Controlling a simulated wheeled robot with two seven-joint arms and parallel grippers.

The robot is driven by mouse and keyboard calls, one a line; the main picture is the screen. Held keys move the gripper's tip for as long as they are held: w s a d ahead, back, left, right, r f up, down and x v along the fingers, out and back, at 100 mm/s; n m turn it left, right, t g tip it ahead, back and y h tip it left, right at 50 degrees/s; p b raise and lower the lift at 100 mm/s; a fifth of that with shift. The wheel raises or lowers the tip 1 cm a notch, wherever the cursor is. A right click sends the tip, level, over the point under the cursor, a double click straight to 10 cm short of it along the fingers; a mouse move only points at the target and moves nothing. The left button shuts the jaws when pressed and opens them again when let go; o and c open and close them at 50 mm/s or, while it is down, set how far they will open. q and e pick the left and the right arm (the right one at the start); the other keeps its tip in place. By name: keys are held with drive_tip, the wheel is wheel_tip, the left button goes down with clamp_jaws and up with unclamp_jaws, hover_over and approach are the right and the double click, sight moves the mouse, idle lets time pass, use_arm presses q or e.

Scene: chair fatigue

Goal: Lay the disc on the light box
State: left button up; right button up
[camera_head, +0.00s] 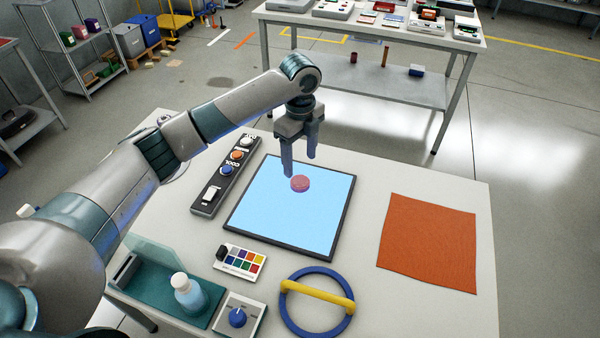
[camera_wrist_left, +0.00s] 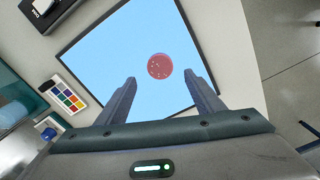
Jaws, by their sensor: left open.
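The disc (camera_head: 300,184) is small, round and reddish with light specks. It lies flat on the lit blue face of the light box (camera_head: 265,208), right of its middle in the head view. In the left wrist view the disc (camera_wrist_left: 159,66) shows whole on the light box (camera_wrist_left: 112,50), ahead of the fingertips. My left gripper (camera_head: 299,166) is open and empty above the light box, its fingers pointing down near the disc and apart from it. The fingers also show spread in the left wrist view (camera_wrist_left: 165,88). My right gripper is not in view.
A control strip with knobs (camera_head: 222,180) lies left of the light box. A colour card (camera_head: 240,260), a teal tray (camera_head: 150,290) with a bottle (camera_head: 188,294), a blue-knobbed box (camera_head: 238,318) and a blue ring with yellow bar (camera_head: 317,290) are in front. An orange cloth (camera_head: 428,243) lies right.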

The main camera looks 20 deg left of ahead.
use_arm(q)
drive_tip(key=shift+r+b, duration=0.5)
drive_tip(key=shift+r, duration=1.95)
